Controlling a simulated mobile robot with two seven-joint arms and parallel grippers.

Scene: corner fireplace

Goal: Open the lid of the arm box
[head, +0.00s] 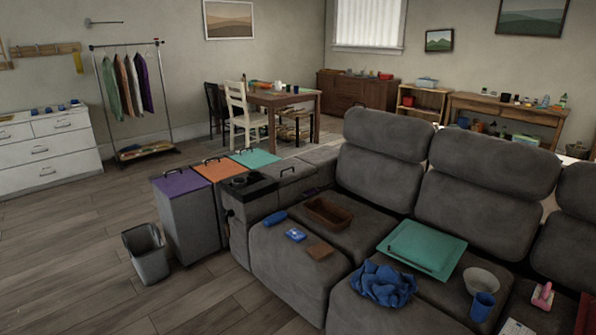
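The grey sofa (290,270) fills the right of the head view. Its near-left arm holds what looks like the arm box (237,228), with a black cup-holder panel (262,187) on top. Behind that panel, a grey lid (296,174) with a small dark handle (287,171) lies flat and looks closed. The inside of the box is hidden. Neither of my grippers is in view.
Lidded bins with purple (181,183), orange (219,170) and teal (254,158) tops stand left of the arm. A grey waste bin (147,254) stands on the floor beside them. A brown tray (328,213) and a blue cloth (384,284) lie on the seats. Floor at left is clear.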

